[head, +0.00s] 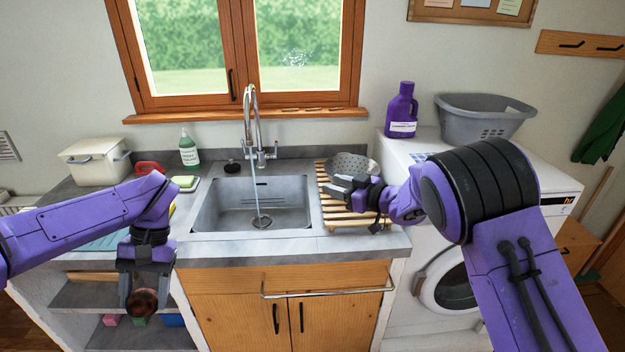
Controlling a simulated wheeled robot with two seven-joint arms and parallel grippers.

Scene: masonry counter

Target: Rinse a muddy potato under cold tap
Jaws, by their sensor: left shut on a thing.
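My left gripper (143,303) is shut on a brown, round potato (146,302), held low in front of the counter's left part, below the worktop edge and away from the sink. The grey sink (222,208) is in the middle of the counter. The chrome tap (249,110) arches over it, and a thin stream of water (258,190) falls to the drain. My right gripper (338,188) looks open and empty over the slatted wooden rack (350,217), close in front of a metal colander (352,164). Whether it touches the colander is unclear.
A green soap bottle (188,150), a sponge (186,182) and a white bin (95,160) stand left of the sink. A purple detergent bottle (402,110) and a grey basket (484,116) are on the washing machine (402,150). A rail (325,293) runs along the cabinet front.

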